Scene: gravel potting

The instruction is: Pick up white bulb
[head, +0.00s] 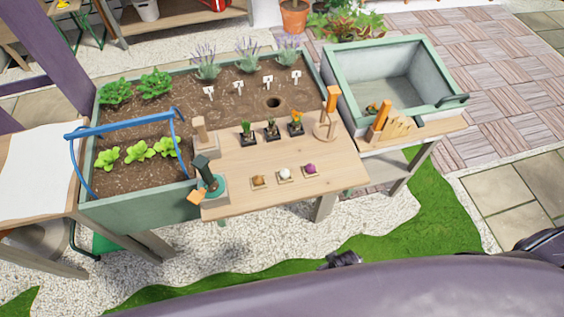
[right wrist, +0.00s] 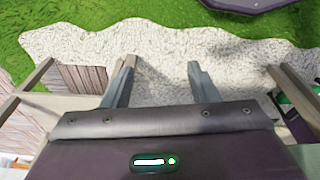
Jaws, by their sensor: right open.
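No bulb shows in that view. My left gripper is not in view.
Small potted plants (head: 271,130) stand behind the bulbs. The planter bed (head: 140,212) and sink (head: 350,100) lie beyond. The worktop's front is clear.

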